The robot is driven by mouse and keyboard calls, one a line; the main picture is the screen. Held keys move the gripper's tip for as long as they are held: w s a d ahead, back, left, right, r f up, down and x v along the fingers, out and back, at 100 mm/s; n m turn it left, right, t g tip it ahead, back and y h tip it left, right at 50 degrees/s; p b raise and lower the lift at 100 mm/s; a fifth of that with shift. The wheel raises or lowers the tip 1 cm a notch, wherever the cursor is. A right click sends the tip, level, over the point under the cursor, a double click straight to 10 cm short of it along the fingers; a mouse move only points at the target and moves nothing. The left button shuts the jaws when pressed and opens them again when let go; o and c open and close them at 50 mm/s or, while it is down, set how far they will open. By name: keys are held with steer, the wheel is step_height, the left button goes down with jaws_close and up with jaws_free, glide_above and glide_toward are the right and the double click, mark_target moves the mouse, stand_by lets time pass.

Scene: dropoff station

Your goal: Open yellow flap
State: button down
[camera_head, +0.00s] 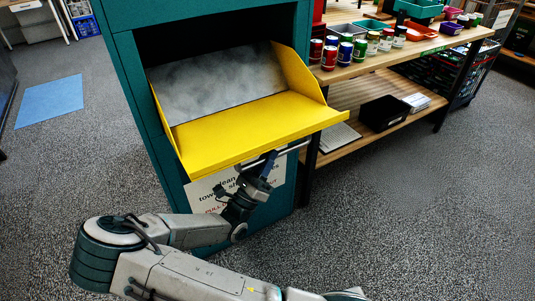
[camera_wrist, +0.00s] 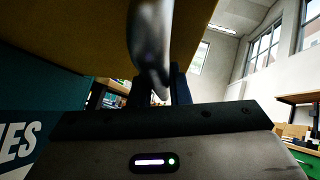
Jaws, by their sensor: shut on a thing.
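The yellow flap (camera_head: 250,125) is tilted outward at the top of the teal dropoff station (camera_head: 140,90). A grey metal chute plate (camera_head: 215,82) shows behind it, with dark space above. A metal bar handle (camera_head: 285,150) runs under the flap's front edge. My gripper (camera_head: 267,163) is shut on this handle below the flap, with the arm reaching up from the lower left. In the wrist view, the handle (camera_wrist: 152,45) passes close in front of the camera between the fingers (camera_wrist: 160,92). The flap's yellow underside (camera_wrist: 60,35) fills the upper left.
A wooden shelf unit (camera_head: 400,52) with several cans (camera_head: 345,53) and coloured bins stands right beside the station. A black bin (camera_head: 384,113) sits on its lower shelf. A sign is on the station's front, partly behind my arm. The carpet (camera_head: 430,220) at right is clear.

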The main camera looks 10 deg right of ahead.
steer(key=shift+r, duration=0.1)
steer(key=c, duration=1.4)
jaws_free()
steer(key=shift+o, duration=0.2)
steer(key=v, duration=1.4)
steer(key=shift+b, duration=0.4)
